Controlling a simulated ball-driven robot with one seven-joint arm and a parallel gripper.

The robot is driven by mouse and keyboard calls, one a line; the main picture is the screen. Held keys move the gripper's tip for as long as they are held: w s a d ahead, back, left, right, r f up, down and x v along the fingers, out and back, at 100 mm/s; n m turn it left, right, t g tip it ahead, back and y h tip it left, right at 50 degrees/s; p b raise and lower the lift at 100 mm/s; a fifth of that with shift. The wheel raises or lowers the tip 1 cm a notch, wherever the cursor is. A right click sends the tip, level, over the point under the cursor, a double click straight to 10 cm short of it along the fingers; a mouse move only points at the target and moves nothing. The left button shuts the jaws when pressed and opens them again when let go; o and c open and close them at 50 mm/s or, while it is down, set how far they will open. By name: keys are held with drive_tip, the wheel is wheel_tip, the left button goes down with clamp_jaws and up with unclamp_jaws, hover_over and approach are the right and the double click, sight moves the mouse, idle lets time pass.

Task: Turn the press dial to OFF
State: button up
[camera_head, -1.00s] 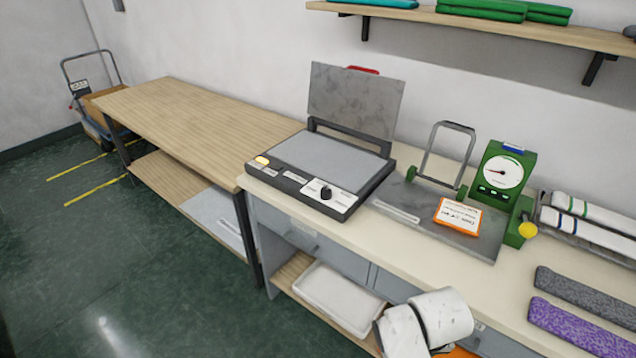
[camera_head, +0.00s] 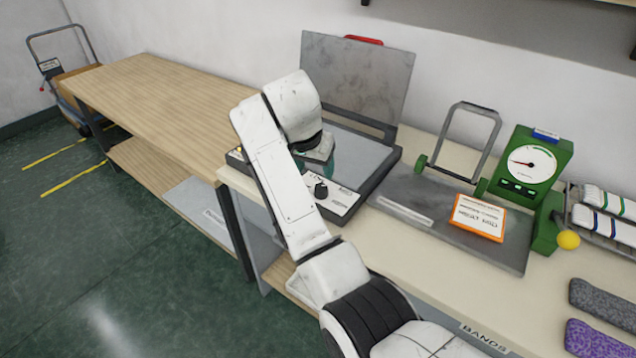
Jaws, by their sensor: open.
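The press (camera_head: 375,160) stands on the cream bench with its grey lid raised. Its dial is a small black knob (camera_head: 321,189) on a white label plate at the press's front right corner. The lettering around the knob is too small to read, so I cannot tell its setting. My white arm reaches up across the press's front left part. My gripper (camera_head: 318,150) is over the press bed, behind the knob and apart from it. It is open, with its fingers mostly hidden by the wrist, and I see nothing held.
Right of the press are a grey plate with a metal handle, an orange-edged card (camera_head: 478,218) and a green gauge device (camera_head: 530,175) with a yellow ball. Rolled knits lie farther right. A wooden table (camera_head: 150,100) stands left with its top clear.

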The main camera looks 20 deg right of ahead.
sight(321, 187)
drive_tip(key=x, duration=1)
drive_tip(key=shift+s, duration=0.1)
drive_tip(key=c, duration=1)
